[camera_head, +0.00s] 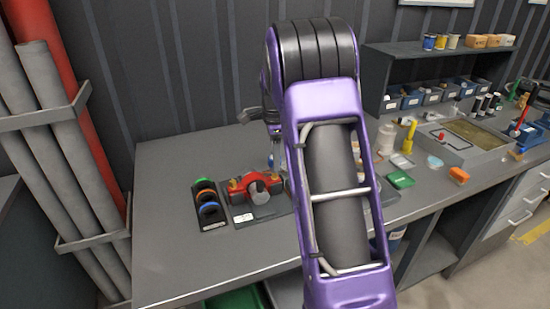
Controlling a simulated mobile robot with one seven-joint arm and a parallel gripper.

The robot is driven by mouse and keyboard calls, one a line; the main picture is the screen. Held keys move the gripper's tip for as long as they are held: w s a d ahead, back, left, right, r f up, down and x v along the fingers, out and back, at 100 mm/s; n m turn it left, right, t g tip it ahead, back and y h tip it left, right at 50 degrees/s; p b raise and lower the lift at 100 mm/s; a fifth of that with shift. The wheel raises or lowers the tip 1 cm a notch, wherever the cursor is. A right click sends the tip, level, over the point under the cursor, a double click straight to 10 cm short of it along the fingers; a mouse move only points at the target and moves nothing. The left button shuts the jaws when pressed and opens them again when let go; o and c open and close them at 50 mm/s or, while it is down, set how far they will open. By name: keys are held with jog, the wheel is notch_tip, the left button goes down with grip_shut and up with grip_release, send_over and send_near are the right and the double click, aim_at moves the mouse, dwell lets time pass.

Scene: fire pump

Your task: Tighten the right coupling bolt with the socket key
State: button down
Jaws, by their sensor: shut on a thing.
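The red pump (255,187) with brass-coloured fittings and a round grey front sits on a dark base plate on the workbench. My purple arm crosses the middle of the picture and covers the pump's right side, so the right coupling bolt is hidden. My gripper (273,137) shows only in part, at the left edge of my arm, above the pump's right side. It is shut on a thin upright silver piece, likely the socket key (276,160). Its lower end is close to the pump's right side; I cannot tell whether it touches a bolt.
A dark holder with coloured rings (208,206) stands left of the pump. The bench (165,245) is clear at front left. Right of my arm are a yellow bottle (409,138), a green box (400,180), an orange block (459,175) and a shelf with bins (432,97).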

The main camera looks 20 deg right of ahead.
jog(key=shift+f+b, duration=0.3)
jog(key=shift+f, duration=0.75)
dwell(0.4)
dwell(0.4)
jog(key=shift+r+m+p, duration=0.15)
jog(key=shift+m+p, duration=0.25)
jog(key=shift+m, duration=0.2)
jog(key=shift+m+p, duration=0.55)
jog(key=shift+m, duration=1.25)
